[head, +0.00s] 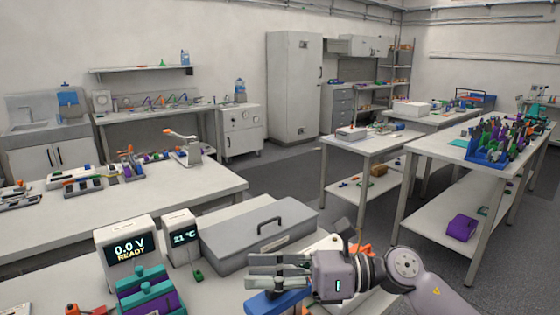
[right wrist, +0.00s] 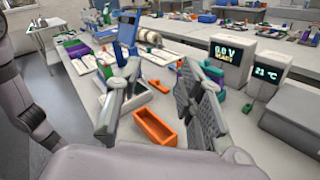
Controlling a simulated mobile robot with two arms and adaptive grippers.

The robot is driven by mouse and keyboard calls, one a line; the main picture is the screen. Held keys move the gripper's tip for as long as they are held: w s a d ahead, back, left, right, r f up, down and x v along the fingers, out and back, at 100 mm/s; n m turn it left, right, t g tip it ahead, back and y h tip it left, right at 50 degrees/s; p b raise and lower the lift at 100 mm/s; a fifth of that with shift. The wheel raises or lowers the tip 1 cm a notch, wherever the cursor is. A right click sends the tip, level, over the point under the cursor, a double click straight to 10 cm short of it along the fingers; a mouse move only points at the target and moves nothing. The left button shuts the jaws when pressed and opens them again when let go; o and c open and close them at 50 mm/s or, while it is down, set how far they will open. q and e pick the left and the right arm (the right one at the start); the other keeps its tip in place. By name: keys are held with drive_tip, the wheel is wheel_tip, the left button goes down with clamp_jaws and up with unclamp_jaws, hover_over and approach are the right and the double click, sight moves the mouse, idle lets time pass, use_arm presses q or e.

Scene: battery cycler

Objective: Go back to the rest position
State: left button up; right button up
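My right gripper (head: 264,271) reaches in from the right in the head view, over the near bench. Its fingers point left. In the right wrist view the two fingers of this gripper (right wrist: 157,78) stand wide apart with nothing held between them. An orange open-topped tray (right wrist: 158,128) shows on the bench beyond the fingers. My left gripper is in neither view.
A cycler (head: 128,248) reading 0.0 V READY and a small 21 °C unit (head: 180,237) stand left of a grey lidded case (head: 260,234). A blue object (head: 270,303) lies below the right gripper. Open floor (head: 285,185) lies beyond the bench.

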drive_tip(key=w+d+r+m+t, duration=0.1)
drive_tip(key=w+d+m+t, duration=0.15)
drive_tip(key=m+t, duration=0.7)
drive_tip(key=w+d+r+m+t, duration=0.2)
drive_tip(key=d+m+t, duration=0.2)
drive_tip(key=m+t, duration=0.55)
drive_tip(key=w+d+f+m+t+h, duration=0.1)
drive_tip(key=w+d+f+m+h, duration=0.1)
drive_tip(key=d+f+m+h, duration=0.75)
drive_tip(key=s+d+f+m+g+h, duration=0.2)
drive_tip(key=s+f+m+g+h, duration=0.15)
drive_tip(key=f+m, duration=0.35)
drive_tip(key=s+d+f+m+g+h, duration=0.2)
drive_tip(key=d+f+m+h, duration=0.15)
drive_tip(key=f+m, duration=0.3)
drive_tip(key=s+d+f+m+g+h, duration=0.1)
drive_tip(key=s+f+m+g, duration=0.2)
drive_tip(key=s+f+g, duration=0.65)
drive_tip(key=s+d+f+m+g, duration=0.15)
drive_tip(key=s+f+m, duration=0.3)
drive_tip(key=s, duration=0.95)
wheel_tip(320, 180, down, 28)
drive_tip(key=s+n+g, duration=0.1)
drive_tip(key=s, duration=0.1)
drive_tip(key=s+d+f+g, duration=0.1)
drive_tip(key=s+d+f, duration=0.1)
drive_tip(key=s+f, duration=1.2)
drive_tip(key=shift+s+f, duration=0.35)
drive_tip(key=shift+s, duration=0.5)
